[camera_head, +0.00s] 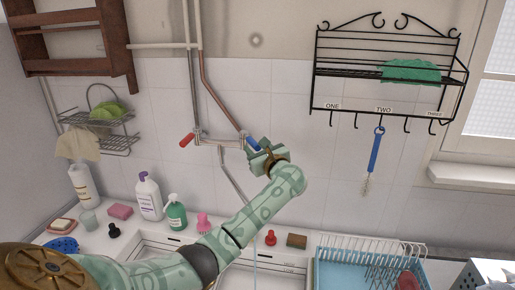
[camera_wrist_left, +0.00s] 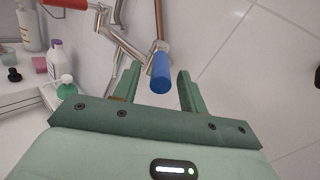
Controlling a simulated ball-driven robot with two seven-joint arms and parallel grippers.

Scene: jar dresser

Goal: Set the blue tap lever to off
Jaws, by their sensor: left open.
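The blue tap lever (camera_head: 252,143) sits at the right end of the wall-mounted tap (camera_head: 218,141), angled up and to the left in the head view. In the left wrist view the blue lever (camera_wrist_left: 160,75) points toward the camera, between the two fingers. My left gripper (camera_head: 264,151) is at the lever, with its green fingers open on either side; gaps show between lever and fingers in the wrist view (camera_wrist_left: 160,80). The red lever (camera_head: 187,140) is at the tap's left end. A thin vertical line, likely water, shows below the spout. My right gripper is not in view.
A black wire rack (camera_head: 385,75) with hooks and a hanging blue brush (camera_head: 375,155) is on the wall to the right. Bottles (camera_head: 149,197) and a pink sponge (camera_head: 120,212) stand at the left of the sink. A blue dish rack (camera_head: 345,272) is at lower right.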

